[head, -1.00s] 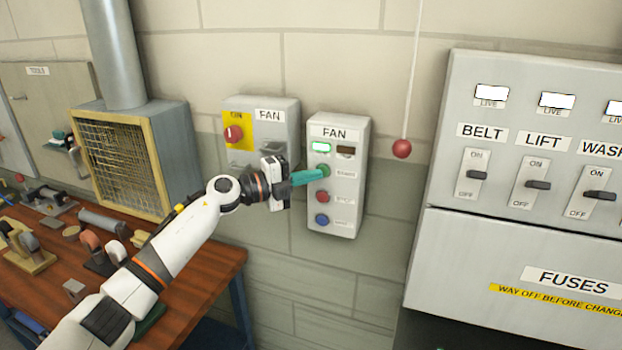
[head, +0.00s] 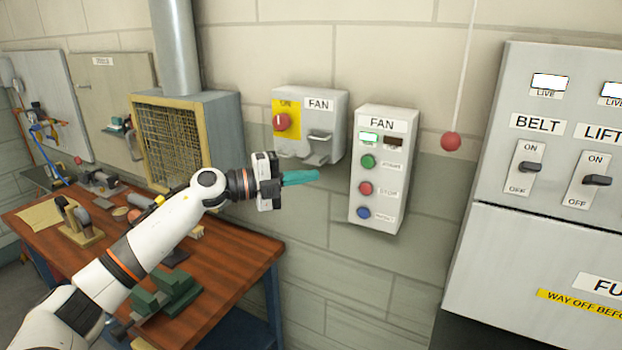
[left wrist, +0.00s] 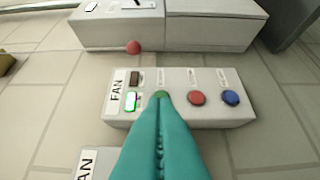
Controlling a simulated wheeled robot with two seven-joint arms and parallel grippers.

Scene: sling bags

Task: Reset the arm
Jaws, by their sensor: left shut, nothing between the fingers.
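My left arm comes in from the left in the head view. Its gripper (head: 300,177) is shut and empty, with teal fingers pointing right. It stands apart from the FAN button box (head: 379,212), to the left of it. The box has a green button (head: 368,161), a red button (head: 365,188) and a blue button (head: 363,212), with a lit green window above them. In the left wrist view the shut teal fingers (left wrist: 161,115) point at the box and partly overlap the green button (left wrist: 160,95). My right gripper is not in view.
A FAN switch box (head: 330,128) with a red knob is on the wall behind the gripper. A red ball (head: 451,141) hangs on a cord. A grey switch panel (head: 500,220) is at right. A wooden workbench (head: 230,262) with tools lies under my arm.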

